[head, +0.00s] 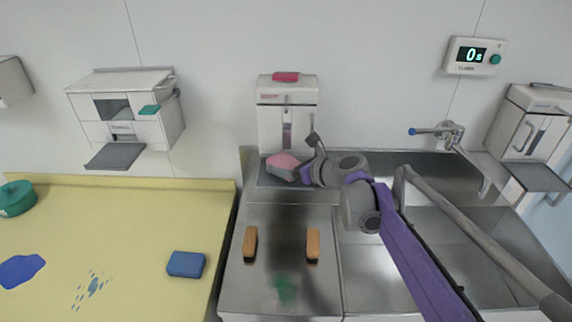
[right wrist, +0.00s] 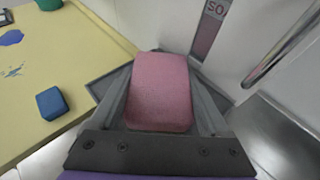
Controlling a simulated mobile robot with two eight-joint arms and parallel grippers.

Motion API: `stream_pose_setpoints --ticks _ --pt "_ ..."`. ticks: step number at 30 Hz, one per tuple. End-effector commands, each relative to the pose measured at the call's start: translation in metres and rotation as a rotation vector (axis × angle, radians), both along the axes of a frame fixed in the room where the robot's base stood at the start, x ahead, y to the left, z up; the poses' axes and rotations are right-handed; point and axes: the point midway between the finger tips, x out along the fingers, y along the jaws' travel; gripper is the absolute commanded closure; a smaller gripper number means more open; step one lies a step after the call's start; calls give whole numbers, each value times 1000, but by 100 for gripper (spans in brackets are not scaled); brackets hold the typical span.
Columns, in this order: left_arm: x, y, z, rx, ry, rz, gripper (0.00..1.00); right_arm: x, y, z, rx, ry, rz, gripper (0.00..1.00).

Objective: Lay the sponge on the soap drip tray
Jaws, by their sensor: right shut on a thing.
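A pink sponge (head: 283,160) is held between the fingers of my right gripper (head: 294,169), below the soap dispenser (head: 287,115). In the right wrist view the pink sponge (right wrist: 158,92) fills the space between the two grey fingers, which are shut on it. The grey soap drip tray (head: 266,181) is under and around the sponge; its left corner shows in the right wrist view (right wrist: 102,84). I cannot tell whether the sponge touches the tray. The gripper hides part of the tray. My left gripper is not in view.
A blue block (head: 186,264) lies on the yellow counter (head: 130,225). Two wooden-backed brushes (head: 250,243) (head: 313,245) lie on the steel drainboard (head: 280,220). The sink and tap (head: 450,134) are at the right. A wall dispenser (head: 125,107) hangs at the left.

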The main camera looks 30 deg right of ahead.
Motion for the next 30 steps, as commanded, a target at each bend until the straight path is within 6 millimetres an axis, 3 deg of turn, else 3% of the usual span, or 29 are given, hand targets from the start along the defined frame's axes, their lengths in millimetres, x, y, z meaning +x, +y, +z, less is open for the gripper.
stream_pose_setpoints --ticks 9,10,13,23,30 --pt "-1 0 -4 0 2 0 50 0 0 -5 0 1 0 71" --pt "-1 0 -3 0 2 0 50 0 0 -4 0 1 0 17" --pt "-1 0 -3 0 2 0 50 0 0 -4 0 0 0 0" --pt "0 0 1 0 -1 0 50 -1 0 3 0 0 -1 0" --pt "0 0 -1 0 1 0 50 -41 -11 17 -1 1 -5 0"
